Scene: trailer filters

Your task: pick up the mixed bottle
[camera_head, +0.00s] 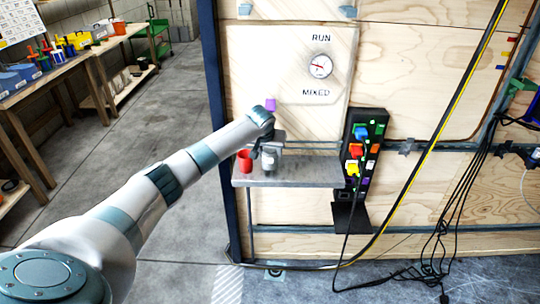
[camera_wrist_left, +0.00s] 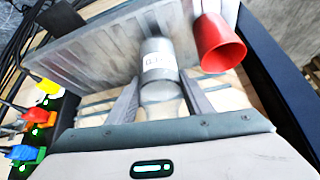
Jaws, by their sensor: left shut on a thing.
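My left gripper (camera_head: 268,146) reaches over the grey shelf (camera_head: 300,172) on the plywood wall. It is shut on a grey bottle with a white label (camera_wrist_left: 157,62), with one finger on each side of it in the left wrist view (camera_wrist_left: 160,96). The lettering on the label is too small to read with certainty. In the head view my gripper partly covers the bottle, and I cannot tell whether its base touches the shelf. My right gripper is not in view.
A red cup (camera_head: 245,160) stands close beside the bottle, and also shows in the left wrist view (camera_wrist_left: 218,44). A black panel with coloured plugs (camera_head: 362,150) is right of the shelf. A dial (camera_head: 320,66) is on the wall above. The shelf's right part is clear.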

